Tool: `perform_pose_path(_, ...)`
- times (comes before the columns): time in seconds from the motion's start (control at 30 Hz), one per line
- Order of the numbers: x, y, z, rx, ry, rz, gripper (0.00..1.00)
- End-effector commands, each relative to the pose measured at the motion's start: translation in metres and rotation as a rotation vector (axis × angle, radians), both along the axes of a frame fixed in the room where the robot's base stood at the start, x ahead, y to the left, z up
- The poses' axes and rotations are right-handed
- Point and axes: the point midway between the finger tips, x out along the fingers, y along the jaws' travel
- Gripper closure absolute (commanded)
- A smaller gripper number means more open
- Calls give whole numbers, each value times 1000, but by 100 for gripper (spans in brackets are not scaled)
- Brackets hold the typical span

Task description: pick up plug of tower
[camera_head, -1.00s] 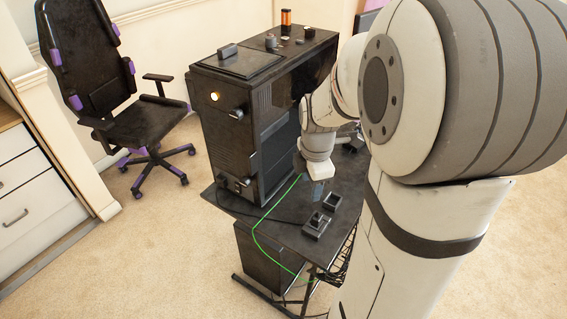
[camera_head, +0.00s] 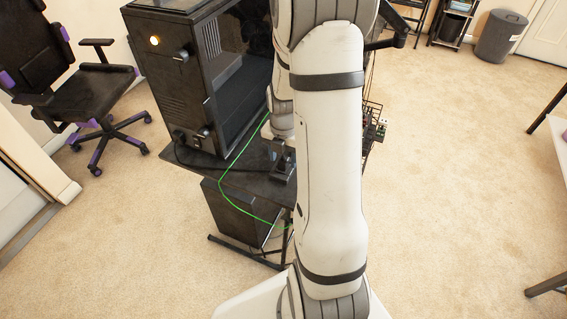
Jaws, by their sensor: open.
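The tower (camera_head: 190,85) is a tall black cabinet with a lit round lamp on its front, standing on a small black table (camera_head: 240,182). A dark cable leaves its lower front and runs across the tabletop toward small black blocks (camera_head: 284,168) near the table's right edge. The plug cannot be told apart from these blocks at this size. My gripper (camera_head: 277,150) is low over the table, beside or above the blocks; contact cannot be made out. It is open, with its fingers small and dark, and my arm partly hides the area.
A green cable (camera_head: 222,178) runs over the table's front edge. A black box (camera_head: 237,212) stands below the table. A wire basket (camera_head: 372,125) is at its right. An office chair (camera_head: 90,95) stands left, a grey bin (camera_head: 501,36) far right. Carpet right of my arm is open.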

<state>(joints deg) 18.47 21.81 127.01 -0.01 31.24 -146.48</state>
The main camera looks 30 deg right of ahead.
Motion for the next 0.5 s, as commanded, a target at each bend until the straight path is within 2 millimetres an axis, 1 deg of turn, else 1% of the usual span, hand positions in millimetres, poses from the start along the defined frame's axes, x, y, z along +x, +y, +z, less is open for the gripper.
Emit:
perform_pose_path(0.03, 0, 0, -8, 1, 2, 0, 51)
perform_pose_path(0.13, 0, 0, -16, 0, 1, -1, 51)
perform_pose_path(0.37, 1, 0, -18, 0, -1, -1, 51)
perform_pose_path(0.4, 1, 0, -18, 0, -1, -1, 52)
perform_pose_path(0.5, 1, 0, -18, 0, -1, -1, 60)
